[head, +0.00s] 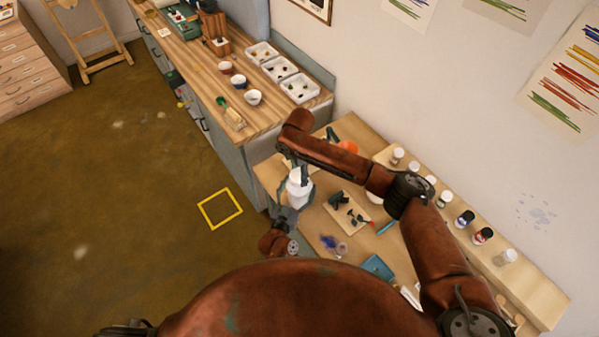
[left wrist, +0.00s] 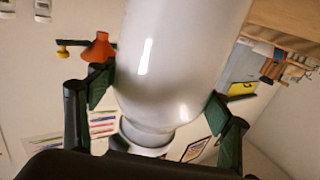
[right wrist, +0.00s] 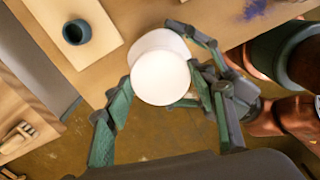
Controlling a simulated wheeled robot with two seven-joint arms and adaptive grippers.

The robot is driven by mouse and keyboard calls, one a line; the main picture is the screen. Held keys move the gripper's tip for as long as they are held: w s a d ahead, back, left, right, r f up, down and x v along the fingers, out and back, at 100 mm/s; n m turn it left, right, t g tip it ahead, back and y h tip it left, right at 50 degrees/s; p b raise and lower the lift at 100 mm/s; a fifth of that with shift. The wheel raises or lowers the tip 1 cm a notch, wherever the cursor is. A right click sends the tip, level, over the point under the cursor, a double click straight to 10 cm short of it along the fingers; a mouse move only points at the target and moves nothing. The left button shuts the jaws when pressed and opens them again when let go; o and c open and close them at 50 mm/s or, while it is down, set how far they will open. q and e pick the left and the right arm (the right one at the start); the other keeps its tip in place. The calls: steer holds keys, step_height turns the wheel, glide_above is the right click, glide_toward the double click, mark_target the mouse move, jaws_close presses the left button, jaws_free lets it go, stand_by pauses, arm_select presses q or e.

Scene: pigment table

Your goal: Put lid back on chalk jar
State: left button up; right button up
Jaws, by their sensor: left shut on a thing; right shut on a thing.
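The white chalk jar (head: 298,192) is held upright over the near left edge of the low table. My left gripper (head: 287,213) is shut around its body, with a green pad on each side in the left wrist view (left wrist: 160,95). A white round lid (right wrist: 160,78) sits over the jar's mouth in the right wrist view. My right gripper (head: 300,172) comes from above and is shut on the lid. A narrower neck and lid edge (left wrist: 143,137) show in the left wrist view. I cannot tell whether the lid is fully seated.
The low table (head: 325,215) bears a board with dark pieces (head: 347,212), a teal block (head: 378,267) and an orange funnel (head: 348,146). Several small jars line the back shelf (head: 530,283). A wooden counter (head: 190,65) stands behind.

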steer(key=shift+f, duration=0.4)
